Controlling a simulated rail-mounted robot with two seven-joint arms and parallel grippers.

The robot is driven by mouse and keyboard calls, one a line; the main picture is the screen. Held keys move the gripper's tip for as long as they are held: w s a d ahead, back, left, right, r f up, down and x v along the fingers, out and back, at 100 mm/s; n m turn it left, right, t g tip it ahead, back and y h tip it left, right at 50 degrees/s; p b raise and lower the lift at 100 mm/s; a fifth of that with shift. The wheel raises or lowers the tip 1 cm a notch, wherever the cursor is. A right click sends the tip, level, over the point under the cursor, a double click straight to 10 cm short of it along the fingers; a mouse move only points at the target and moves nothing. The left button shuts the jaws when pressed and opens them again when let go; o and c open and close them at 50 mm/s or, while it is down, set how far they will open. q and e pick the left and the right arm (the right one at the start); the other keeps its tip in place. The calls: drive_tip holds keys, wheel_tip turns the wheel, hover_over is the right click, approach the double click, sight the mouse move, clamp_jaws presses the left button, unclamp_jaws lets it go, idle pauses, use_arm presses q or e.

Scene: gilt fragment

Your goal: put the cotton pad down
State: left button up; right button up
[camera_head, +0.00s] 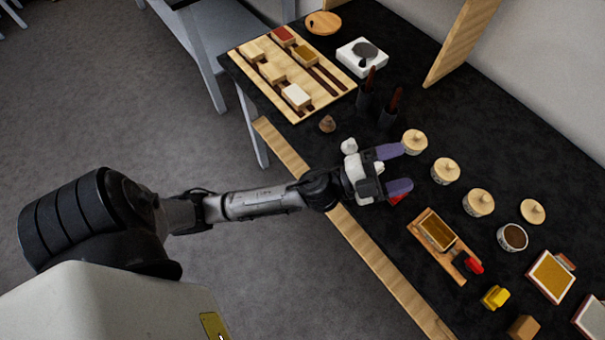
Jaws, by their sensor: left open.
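My left gripper (404,169) reaches over the black worktop from the left, its two purple fingers spread apart. I see nothing held between the fingers. A small white rounded lump (349,146) shows just behind the upper finger, beside the gripper's white body. It may be the cotton pad, but I cannot tell for sure, nor whether it touches the gripper. A small red thing (397,198) is partly hidden under the lower finger. My right gripper is not in view.
Several round jars with wooden lids, including one jar (445,170), stand right of the gripper. A wooden tray with blocks (262,88) lies at the back left. Dark holders (388,117) stand upright nearby. A wooden board (418,240) and a yellow object (494,297) lie towards the front right.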

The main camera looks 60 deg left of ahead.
use_arm(q)
drive_tip(key=s+a+f+n+g+y, duration=0.4)
drive_tip(key=s+f+n+y, duration=0.1)
drive_tip(key=f+n+y, duration=0.15)
drive_tip(key=s+a+f+n+g+y, duration=0.4)
drive_tip(key=f+n+y, duration=0.15)
drive_tip(key=f, duration=0.25)
drive_tip(key=s+f+n+g+h, duration=0.1)
drive_tip(key=s+f+g, duration=0.3)
drive_tip(key=s, duration=0.4)
drive_tip(key=s+d+f+g+h, duration=0.1)
drive_tip(key=s+f+g, duration=0.2)
drive_tip(key=s, duration=0.5)
drive_tip(key=shift+d+f+n+g+h, duration=0.25)
drive_tip(key=shift+f+n+g+h, duration=0.15)
drive_tip(key=shift+g, duration=0.5)
